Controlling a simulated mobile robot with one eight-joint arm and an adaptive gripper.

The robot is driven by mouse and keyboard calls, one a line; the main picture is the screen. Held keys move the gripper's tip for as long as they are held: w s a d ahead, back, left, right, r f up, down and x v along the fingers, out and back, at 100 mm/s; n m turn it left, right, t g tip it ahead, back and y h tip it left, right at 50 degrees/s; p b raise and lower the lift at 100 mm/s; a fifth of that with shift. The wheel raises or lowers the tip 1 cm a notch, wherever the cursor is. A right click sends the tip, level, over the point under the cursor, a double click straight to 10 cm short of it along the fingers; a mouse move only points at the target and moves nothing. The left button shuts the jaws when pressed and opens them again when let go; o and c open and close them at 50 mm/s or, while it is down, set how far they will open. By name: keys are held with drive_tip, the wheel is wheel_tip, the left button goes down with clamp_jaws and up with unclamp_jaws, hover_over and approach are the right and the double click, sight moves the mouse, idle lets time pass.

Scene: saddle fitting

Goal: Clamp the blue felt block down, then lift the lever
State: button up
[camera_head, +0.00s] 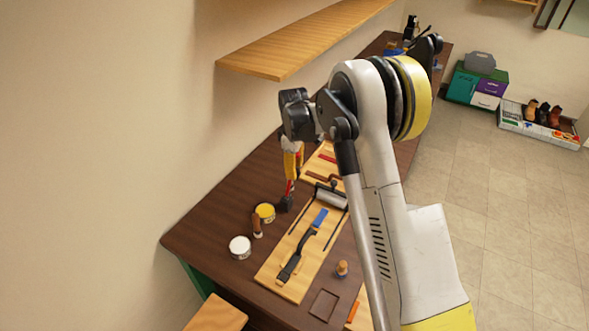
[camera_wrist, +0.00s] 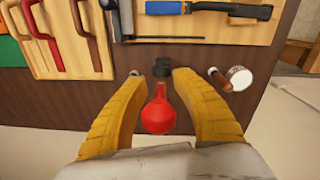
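The blue felt block (camera_head: 320,217) lies on the light wooden board (camera_head: 272,270), and it shows in the wrist view (camera_wrist: 165,7) at the top edge. A black lever handle (camera_head: 290,264) lies along the same board, at the block's near end; it also shows in the wrist view (camera_wrist: 238,10). Whether the block is clamped I cannot tell. My gripper (camera_wrist: 152,72) is off the board's left side, pointing down at the dark bench. Its yellow fingers are apart, with a red-handled, black-ended tool (camera_wrist: 158,112) between them. I see no clear grip on it.
A yellow tin (camera_head: 265,211), a white tin (camera_head: 240,246) and a brown-handled tool (camera_head: 257,226) stand left of the board. A roller (camera_head: 330,198) lies beyond the block. Coloured straps (camera_wrist: 78,35) lie on another board.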

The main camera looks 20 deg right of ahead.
clamp_jaws()
drive_tip(key=shift+s, duration=0.1)
drive_tip(key=shift+s+d+f+t+y+b, duration=0.3)
drive_tip(key=shift+s+d+t+b, duration=0.2)
drive_tip(key=shift+b, duration=0.25)
drive_tip(key=s+d+f+t+y+b, duration=0.2)
drive_tip(key=f+b, duration=0.1)
drive_tip(key=b, duration=0.3)
drive_tip(key=s+d+f+t+y+b, duration=0.2)
drive_tip(key=s+d+f+b, duration=0.1)
drive_tip(key=b, duration=0.3)
drive_tip(key=s+d+f+t+y+b, duration=0.2)
drive_tip(key=f+b, duration=0.3)
drive_tip(key=b, duration=0.1)
drive_tip(key=shift+s+d+f+y, duration=0.2)
drive_tip(key=shift+d+y, duration=0.1)
drive_tip(key=shift+s+d+f+b, duration=0.1)
drive_tip(key=shift+f+b, duration=0.45)
drive_tip(key=shift+f, duration=0.05)
drive_tip(key=shift+s+d+f+b, duration=0.1)
drive_tip(key=shift+f+b, duration=0.45)
